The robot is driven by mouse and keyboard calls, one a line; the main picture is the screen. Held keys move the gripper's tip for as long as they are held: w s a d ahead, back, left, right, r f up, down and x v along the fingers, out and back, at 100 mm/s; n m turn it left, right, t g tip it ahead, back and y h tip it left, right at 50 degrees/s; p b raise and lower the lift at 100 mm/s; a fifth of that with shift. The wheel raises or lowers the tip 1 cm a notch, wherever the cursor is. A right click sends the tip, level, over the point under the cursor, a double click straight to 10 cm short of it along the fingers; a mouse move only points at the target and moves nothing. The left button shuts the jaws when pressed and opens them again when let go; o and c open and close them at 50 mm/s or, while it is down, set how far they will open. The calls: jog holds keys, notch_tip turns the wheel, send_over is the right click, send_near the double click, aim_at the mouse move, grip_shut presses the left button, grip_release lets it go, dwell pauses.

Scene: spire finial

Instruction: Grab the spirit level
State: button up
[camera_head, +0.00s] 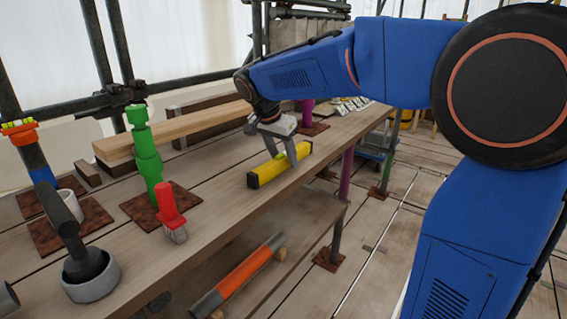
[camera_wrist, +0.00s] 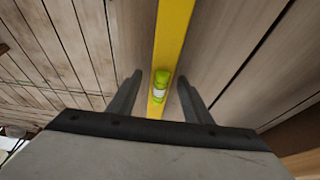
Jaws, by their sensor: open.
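The spirit level is a yellow bar with dark ends, lying on the wooden plank bench in the head view (camera_head: 270,172). In the wrist view the yellow level (camera_wrist: 173,35) runs up the picture, with a green vial in it between my fingers. My gripper (camera_head: 281,151) is over the level, its fingers pointing down, one to each side of it. In the wrist view my gripper (camera_wrist: 159,85) is open, with a gap between each finger and the level.
Timber beams (camera_head: 185,126) lie behind the level. An orange and grey tube (camera_head: 240,273) lies on the lower shelf. Bench planks around the level are clear.

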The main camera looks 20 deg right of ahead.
jog(key=shift+d+f, duration=0.1)
jog(key=shift+f, duration=0.15)
grip_shut()
